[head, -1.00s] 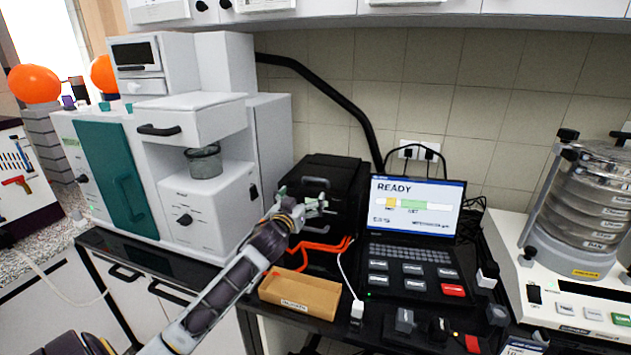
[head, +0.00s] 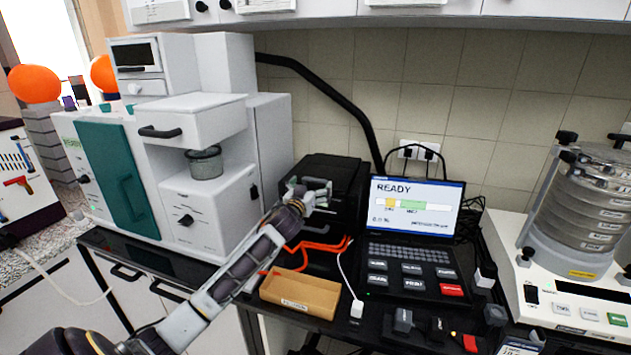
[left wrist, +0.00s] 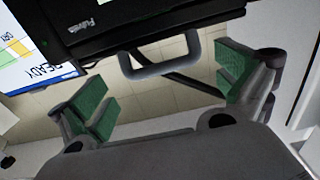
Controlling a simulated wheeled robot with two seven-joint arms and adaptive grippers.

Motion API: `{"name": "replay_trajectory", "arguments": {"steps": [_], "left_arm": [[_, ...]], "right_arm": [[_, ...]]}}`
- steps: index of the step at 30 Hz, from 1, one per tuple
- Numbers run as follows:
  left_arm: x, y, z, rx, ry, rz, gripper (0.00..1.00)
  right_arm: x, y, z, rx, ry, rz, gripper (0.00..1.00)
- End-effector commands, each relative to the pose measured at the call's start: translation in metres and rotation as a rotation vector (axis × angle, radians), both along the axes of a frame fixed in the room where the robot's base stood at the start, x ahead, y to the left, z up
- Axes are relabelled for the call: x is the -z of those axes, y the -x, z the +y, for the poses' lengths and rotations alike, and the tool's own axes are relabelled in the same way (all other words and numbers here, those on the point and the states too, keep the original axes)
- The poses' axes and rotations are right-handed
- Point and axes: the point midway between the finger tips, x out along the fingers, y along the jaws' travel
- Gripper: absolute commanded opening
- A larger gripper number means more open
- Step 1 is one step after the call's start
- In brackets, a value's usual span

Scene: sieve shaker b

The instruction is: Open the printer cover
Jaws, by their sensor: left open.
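The black printer (head: 350,178) stands against the tiled wall, left of the laptop in the head view. Its front also shows in the left wrist view (left wrist: 115,18), with a grey bar handle (left wrist: 158,70) sticking out from it. My left gripper (head: 316,193) is open in front of the printer. In the left wrist view, its green-padded fingers (left wrist: 165,90) stand apart on either side of the handle, and I see no contact. In the head view the gripper hides most of the handle. The printer cover looks shut. My right gripper is not in view.
A laptop (head: 415,210) showing READY stands right of the printer. An open cardboard tray (head: 300,292) and orange cables (head: 305,246) lie below the gripper. A white machine (head: 205,215) stands close on the left, a sieve shaker (head: 580,225) far right.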

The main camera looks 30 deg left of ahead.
Motion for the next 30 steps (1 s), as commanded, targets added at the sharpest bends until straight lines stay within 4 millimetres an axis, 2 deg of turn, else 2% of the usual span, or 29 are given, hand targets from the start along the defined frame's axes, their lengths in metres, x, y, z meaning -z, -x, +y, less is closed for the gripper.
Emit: {"name": "replay_trajectory", "arguments": {"steps": [15,30], "left_arm": [[0.0,-0.036,0.009,-0.001,0.0,0.001,1.0],[0.0,-0.041,0.01,0.0,0.001,0.0,0.99]], "right_arm": [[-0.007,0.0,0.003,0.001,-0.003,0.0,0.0],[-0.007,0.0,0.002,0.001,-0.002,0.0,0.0]]}}
